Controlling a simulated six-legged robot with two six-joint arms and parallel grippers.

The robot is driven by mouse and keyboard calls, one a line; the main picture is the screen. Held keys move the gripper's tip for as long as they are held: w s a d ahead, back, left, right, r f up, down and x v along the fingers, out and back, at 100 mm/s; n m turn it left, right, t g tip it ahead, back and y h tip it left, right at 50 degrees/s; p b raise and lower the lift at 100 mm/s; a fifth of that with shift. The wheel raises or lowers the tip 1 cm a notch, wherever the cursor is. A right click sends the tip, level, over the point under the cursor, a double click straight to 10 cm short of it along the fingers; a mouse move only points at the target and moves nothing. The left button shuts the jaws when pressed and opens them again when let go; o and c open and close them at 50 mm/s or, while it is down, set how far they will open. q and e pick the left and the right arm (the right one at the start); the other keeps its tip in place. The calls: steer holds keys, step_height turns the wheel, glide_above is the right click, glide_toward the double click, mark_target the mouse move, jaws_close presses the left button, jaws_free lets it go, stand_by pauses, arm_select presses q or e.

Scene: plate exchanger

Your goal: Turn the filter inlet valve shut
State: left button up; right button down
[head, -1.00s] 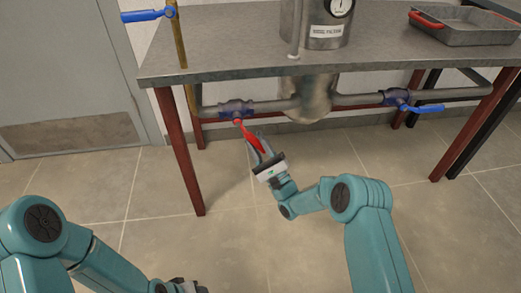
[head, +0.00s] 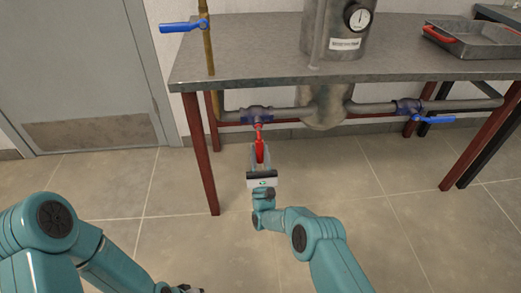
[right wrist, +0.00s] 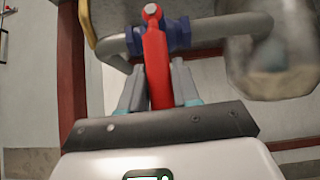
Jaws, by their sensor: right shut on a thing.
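The inlet valve has a blue body (head: 257,115) on the grey pipe under the left part of the bench. Its red lever handle (head: 260,148) points down toward me, across the pipe. My right gripper (head: 261,160) is shut on the red handle, with a finger on each side of it. In the right wrist view the red handle (right wrist: 157,65) runs between the fingers up to the blue valve body (right wrist: 178,36). My left gripper (head: 182,289) shows only partly at the bottom edge, and its jaws cannot be made out.
A metal bench (head: 240,68) carries the steel filter vessel (head: 336,30) with a gauge. Another blue-handled valve (head: 437,120) sits on the pipe at right, and one blue handle (head: 183,27) is at upper left. A grey tray (head: 480,42) has red handles. Bench legs flank the pipe.

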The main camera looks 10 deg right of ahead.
arm_select(q)
steer(key=shift+w+a+r, duration=0.1)
steer(key=shift+w+a, duration=0.1)
arm_select(e)
steer(key=shift+w+a+r+m, duration=0.1)
steer(key=shift+a+m, duration=0.2)
arm_select(q)
steer(key=shift+w, duration=0.1)
arm_select(e)
steer(key=c, duration=0.9)
jaws_free()
steer(key=shift+d, duration=0.1)
steer(key=shift+h, duration=0.4)
